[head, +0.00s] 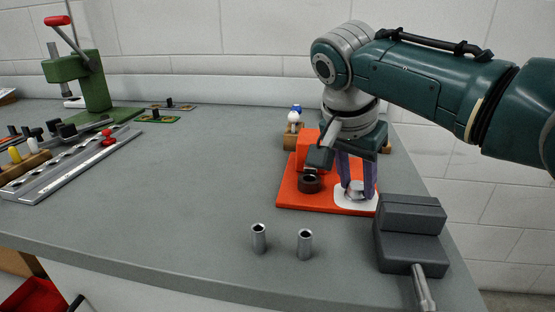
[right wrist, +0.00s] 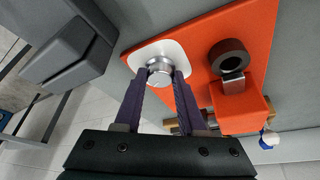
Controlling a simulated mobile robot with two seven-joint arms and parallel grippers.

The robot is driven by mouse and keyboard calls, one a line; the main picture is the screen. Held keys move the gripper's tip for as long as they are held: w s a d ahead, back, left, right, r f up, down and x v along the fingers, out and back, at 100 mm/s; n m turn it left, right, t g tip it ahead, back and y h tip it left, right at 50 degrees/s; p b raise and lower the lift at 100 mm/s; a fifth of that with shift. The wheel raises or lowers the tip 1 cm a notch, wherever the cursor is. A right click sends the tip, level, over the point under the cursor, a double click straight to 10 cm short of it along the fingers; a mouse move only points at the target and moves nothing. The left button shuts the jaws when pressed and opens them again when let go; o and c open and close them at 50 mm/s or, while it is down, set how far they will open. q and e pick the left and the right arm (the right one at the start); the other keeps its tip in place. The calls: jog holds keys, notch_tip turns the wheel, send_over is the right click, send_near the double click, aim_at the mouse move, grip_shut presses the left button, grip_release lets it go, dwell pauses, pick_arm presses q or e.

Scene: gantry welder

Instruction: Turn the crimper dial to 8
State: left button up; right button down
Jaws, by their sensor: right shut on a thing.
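The orange crimper (head: 302,194) sits on the grey bench at the right, with a dark ring (head: 309,182) on its base. Its silver dial (head: 354,189) stands on a white plate (head: 346,203) at the base's right part. My right gripper (head: 356,190) points down over the dial, its purple fingers on either side of it. In the right wrist view the fingers (right wrist: 160,82) are shut on the silver dial (right wrist: 160,68). The dial's numbers and pointer are too small to read. My left gripper is not in view.
A dark grey vise (head: 408,235) stands close at the right front. Two metal sleeves (head: 282,241) stand in front of the crimper. A green press (head: 91,82) and a metal rail (head: 75,166) are at the left. The bench middle is clear.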

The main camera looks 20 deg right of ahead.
dwell(0.3)
jog(key=shift+s+r+n+p, duration=0.15)
jog(key=shift+n+p, duration=0.15)
jog(key=shift+p, duration=0.45)
jog(key=n+p, duration=0.2)
jog(key=p, duration=0.1)
jog(key=n+t+y+p, duration=0.1)
jog(key=n+p, duration=0.1)
jog(key=p, duration=0.1)
jog(key=shift+d+r+n, duration=0.1)
jog(key=shift+d+n, duration=0.05)
jog(key=shift+n, duration=0.15)
jog(key=n+t+y+p, duration=0.1)
jog(key=n+p, duration=0.1)
jog(key=n, duration=0.1)
jog(key=shift+s+d+y, duration=0.1)
jog(key=shift+y, duration=0.2)
jog(key=shift+d+f+n+t+y+p, duration=0.1)
jog(key=shift+n+y+p, duration=0.1)
jog(key=shift+n, duration=0.35)
jog(key=shift+a+f+n+t+y+p, duration=0.1)
jog(key=shift+n+y, duration=0.1)
jog(key=shift+n, duration=0.4)
jog(key=shift+d+f+n+t+y+p, duration=0.1)
jog(key=shift+n+y, duration=0.1)
jog(key=shift+n, duration=0.35)
jog(key=c, duration=0.5)
grip_release()
